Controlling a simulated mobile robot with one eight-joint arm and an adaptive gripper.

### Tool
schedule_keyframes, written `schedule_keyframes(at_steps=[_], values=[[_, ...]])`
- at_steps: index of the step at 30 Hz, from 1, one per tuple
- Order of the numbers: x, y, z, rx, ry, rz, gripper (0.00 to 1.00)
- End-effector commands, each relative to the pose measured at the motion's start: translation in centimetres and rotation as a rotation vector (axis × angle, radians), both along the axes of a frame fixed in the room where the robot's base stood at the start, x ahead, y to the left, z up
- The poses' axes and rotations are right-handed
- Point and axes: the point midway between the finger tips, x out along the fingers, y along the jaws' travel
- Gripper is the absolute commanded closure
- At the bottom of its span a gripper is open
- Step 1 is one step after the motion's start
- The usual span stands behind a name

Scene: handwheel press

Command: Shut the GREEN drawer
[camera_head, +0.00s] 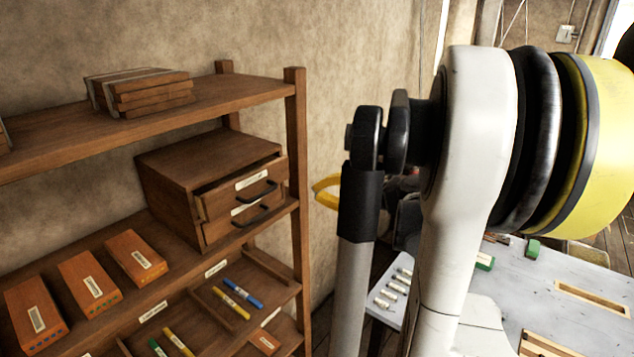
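No drawer with a green front shows in this view. A brown wooden cabinet (190,170) with two drawers stands on the middle shelf at the left. Its upper drawer (222,200) stands out a little, with a dark gap above its front. Its lower drawer (222,226) looks nearly flush. Both have white labels, too small to read, and dark bar handles. My arm fills the right of the view, well right of the cabinet. My gripper is not clearly in view. A yellow curved piece (325,192) shows partly behind my arm; I cannot tell what it is.
The wooden shelf (297,150) holds several orange-brown boxes (90,282), stacked wooden pieces (140,92) and markers (238,291). Its right post stands near my arm. At right, a grey table (560,275) carries small green blocks (533,248) and pale cylinders (393,288).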

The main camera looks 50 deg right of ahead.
Motion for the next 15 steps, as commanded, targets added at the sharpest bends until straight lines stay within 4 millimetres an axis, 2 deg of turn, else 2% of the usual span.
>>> schedule_keyframes(at_steps=[3,9,15], values=[[2.7,0.3,-0.7,-0.001,0.0,0.004,1.0],[6.7,0.6,-1.9,-0.001,0.0,0.003,1.0],[9.4,0.8,-1.8,0.0,-0.001,0.002,1.0]])
